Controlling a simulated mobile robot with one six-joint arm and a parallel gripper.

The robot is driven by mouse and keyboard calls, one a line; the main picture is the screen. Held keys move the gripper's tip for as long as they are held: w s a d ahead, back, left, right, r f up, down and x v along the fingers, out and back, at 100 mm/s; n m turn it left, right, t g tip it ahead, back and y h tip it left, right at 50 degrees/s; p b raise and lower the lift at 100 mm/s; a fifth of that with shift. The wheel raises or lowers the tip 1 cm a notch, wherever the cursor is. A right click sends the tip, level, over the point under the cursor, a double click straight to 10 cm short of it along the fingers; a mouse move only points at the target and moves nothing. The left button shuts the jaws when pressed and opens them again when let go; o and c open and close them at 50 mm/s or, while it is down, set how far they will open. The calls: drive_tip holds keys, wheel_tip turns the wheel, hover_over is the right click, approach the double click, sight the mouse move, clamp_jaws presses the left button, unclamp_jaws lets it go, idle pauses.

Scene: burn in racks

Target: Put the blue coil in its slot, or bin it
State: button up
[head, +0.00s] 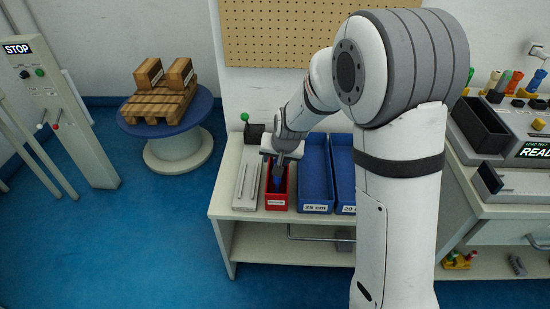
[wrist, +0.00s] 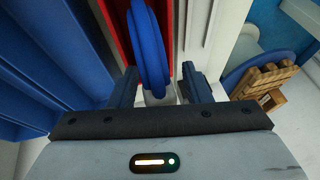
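The blue coil (wrist: 150,45) stands on edge in the red bin (head: 277,203), its loop rising between the red walls in the wrist view. A small part of the coil (head: 277,184) shows below my gripper in the head view. My gripper (wrist: 160,88) points down into the red bin. Its two fingers are apart, one on each side of the coil, with a visible gap at the right finger. A pale grey piece (wrist: 160,97) sits at the near end of the coil between the fingers. The bin's floor is hidden.
Blue bins (head: 315,170) labelled 25 cm and 20 cm stand right of the red bin. A pale slotted tray (head: 246,184) lies to its left. A tester with a lit screen (head: 535,151) and a black box (head: 479,124) stand at right. A spool table (head: 178,148) holds a pallet.

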drive_tip(key=p+v, duration=0.2)
drive_tip(key=v, duration=0.5)
drive_tip(key=shift+s+r, duration=0.15)
drive_tip(key=shift+r, duration=0.2)
